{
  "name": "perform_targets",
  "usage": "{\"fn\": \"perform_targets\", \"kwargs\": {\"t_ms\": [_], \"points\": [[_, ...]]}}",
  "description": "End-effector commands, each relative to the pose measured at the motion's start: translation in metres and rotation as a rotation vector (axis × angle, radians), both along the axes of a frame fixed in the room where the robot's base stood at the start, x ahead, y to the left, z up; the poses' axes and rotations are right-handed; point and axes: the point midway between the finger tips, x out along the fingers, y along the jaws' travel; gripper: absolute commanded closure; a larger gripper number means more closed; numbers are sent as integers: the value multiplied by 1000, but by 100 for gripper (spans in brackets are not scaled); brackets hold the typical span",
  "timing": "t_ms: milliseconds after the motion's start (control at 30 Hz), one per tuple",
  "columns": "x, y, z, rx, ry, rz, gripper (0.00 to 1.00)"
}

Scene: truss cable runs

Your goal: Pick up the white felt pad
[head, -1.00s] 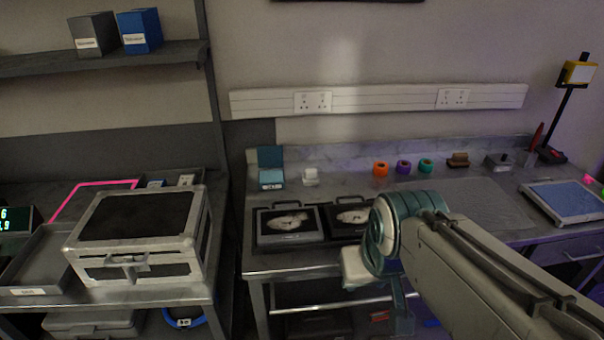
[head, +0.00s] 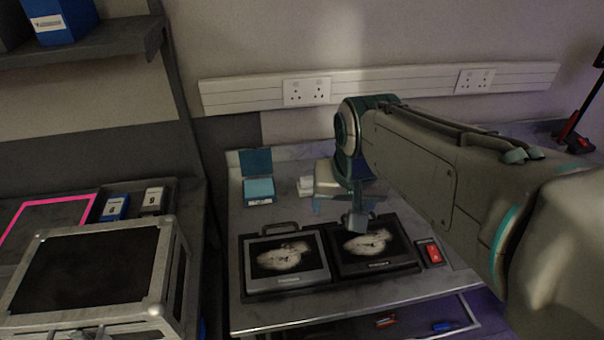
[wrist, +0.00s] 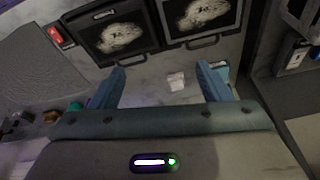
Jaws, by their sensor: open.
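The white felt pad (head: 305,187) is a small pale item at the back of the bench, just right of the open teal box. In the wrist view the pad (wrist: 176,82) lies ahead, between the lines of my two blue fingers and a little right of the middle. My gripper (wrist: 162,70) is open and empty. In the head view my gripper (head: 338,213) hangs above the bench, to the right of and nearer than the pad, just behind the two dark cases.
Two dark cases with pale pictures, a left one (head: 285,258) and a right one (head: 372,246), lie in front of the pad. The teal box (head: 258,190) stands close on its left. A red item (head: 432,253) lies right of the cases. A wall trunking (head: 390,87) runs behind.

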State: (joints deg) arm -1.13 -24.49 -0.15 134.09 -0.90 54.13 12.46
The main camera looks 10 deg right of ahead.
Motion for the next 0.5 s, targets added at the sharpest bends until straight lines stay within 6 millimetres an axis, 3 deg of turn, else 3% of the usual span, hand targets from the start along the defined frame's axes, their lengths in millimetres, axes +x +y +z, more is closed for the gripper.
{"fn": "perform_targets", "kwargs": {"t_ms": [267,500], "points": [[106,0,2,74,83,-400,29],[194,7,-23,104,134,-753,29]]}}
